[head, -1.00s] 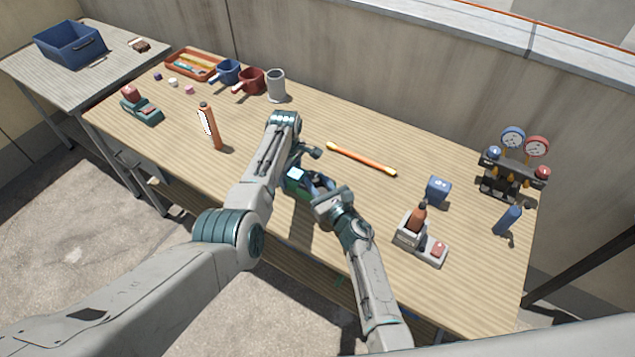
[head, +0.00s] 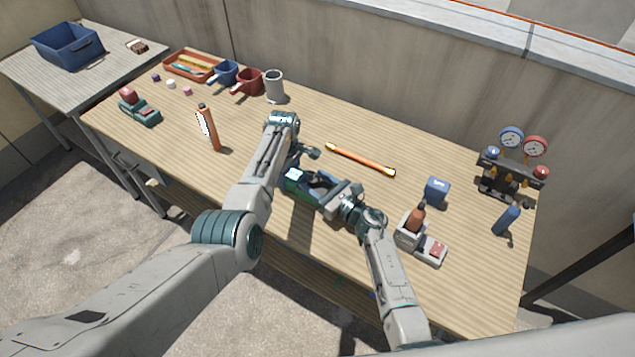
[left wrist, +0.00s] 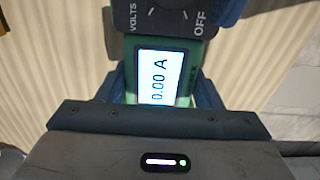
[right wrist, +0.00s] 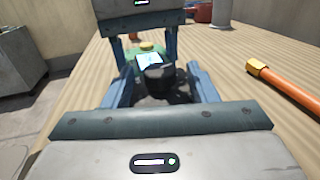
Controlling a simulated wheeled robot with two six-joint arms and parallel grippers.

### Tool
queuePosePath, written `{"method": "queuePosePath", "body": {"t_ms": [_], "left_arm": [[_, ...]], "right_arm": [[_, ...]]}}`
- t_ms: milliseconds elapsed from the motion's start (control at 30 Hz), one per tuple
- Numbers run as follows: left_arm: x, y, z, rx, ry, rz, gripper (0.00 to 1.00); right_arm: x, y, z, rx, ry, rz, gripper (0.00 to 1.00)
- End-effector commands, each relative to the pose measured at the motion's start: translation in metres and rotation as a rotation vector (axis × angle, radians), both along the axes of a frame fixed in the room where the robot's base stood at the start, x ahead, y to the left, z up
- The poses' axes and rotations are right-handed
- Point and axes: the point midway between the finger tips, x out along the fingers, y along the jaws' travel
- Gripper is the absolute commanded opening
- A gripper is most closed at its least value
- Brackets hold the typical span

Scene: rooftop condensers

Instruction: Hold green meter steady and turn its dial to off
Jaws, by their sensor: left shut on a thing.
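The green meter (head: 294,175) is near the middle of the bench's front side, partly hidden by my grippers. My left gripper (head: 303,160) is shut on it; in the left wrist view the meter's green body (left wrist: 188,100) sits between the fingers. Its lit screen (left wrist: 158,78) reads 0.00 A. The black dial face (left wrist: 172,18) shows VOLTS and OFF, cut by the top edge; I cannot tell the pointer's setting. My right gripper (head: 322,185) is open, its fingers either side of the dark round dial (right wrist: 160,79); contact cannot be told.
An orange bar (head: 360,159) lies behind the grippers. A blue block (head: 437,191) and a grey stand with a brown-handled tool (head: 408,236) are to the right, before the gauge manifold (head: 512,175). An orange bottle-like thing (head: 209,128) stands left.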

Motion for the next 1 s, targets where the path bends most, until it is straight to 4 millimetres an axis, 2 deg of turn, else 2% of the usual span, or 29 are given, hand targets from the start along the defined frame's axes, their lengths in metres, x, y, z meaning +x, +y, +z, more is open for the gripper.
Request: {"method": "queuePosePath", "body": {"t_ms": [167, 267, 700, 833, 1000], "left_arm": [[0.000, 0.000, 0.000, 0.001, 0.000, 0.000, 0.23], [0.000, 0.000, 0.000, 0.001, 0.000, 0.000, 0.23], [0.000, 0.001, -0.001, 0.001, 0.002, -0.001, 0.23], [0.000, 0.001, -0.001, 0.001, 0.002, -0.001, 0.23], [0.000, 0.001, -0.001, 0.001, 0.002, 0.000, 0.23]], "right_arm": [[0.000, 0.000, 0.002, 0.000, -0.001, 0.000, 0.53], [0.000, 0.000, 0.010, 0.000, -0.004, 0.000, 0.53], [0.000, 0.000, 0.085, 0.000, -0.004, 0.000, 0.53], [0.000, 0.000, 0.097, 0.000, -0.001, 0.000, 0.53], [0.000, 0.000, 0.100, 0.002, 0.001, 0.000, 0.53]]}}
